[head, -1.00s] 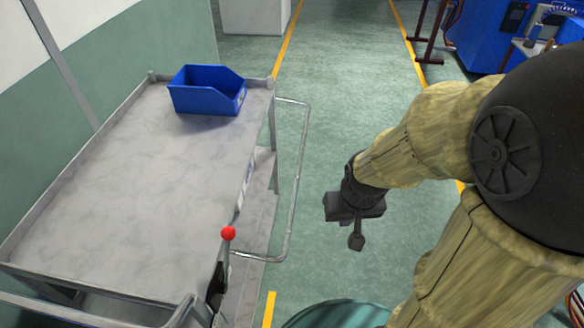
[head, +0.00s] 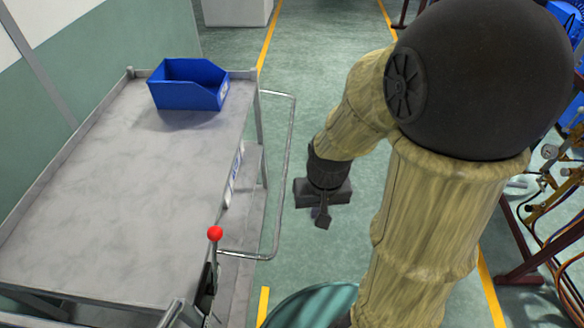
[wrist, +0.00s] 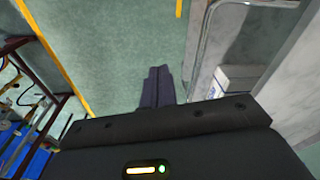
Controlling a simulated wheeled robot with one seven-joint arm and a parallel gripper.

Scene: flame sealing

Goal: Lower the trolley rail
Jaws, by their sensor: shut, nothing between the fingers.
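The trolley (head: 110,190) stands at the left in the head view, a grey metal cart with a flat top. Its rail (head: 285,175) is a thin metal loop sticking out from the trolley's right side; part of it also shows at the top of the wrist view (wrist: 203,45). A lever with a red knob (head: 215,234) stands upright at the trolley's near right corner. My gripper (head: 322,222) is shut and empty, to the right of the rail and apart from it. In the wrist view its closed fingers (wrist: 157,86) point over bare floor.
A blue bin (head: 188,85) sits on the trolley's far end. A machine stand with hoses and cables (head: 550,210) is at the right. Green floor with yellow lines (head: 268,40) lies open beyond my gripper.

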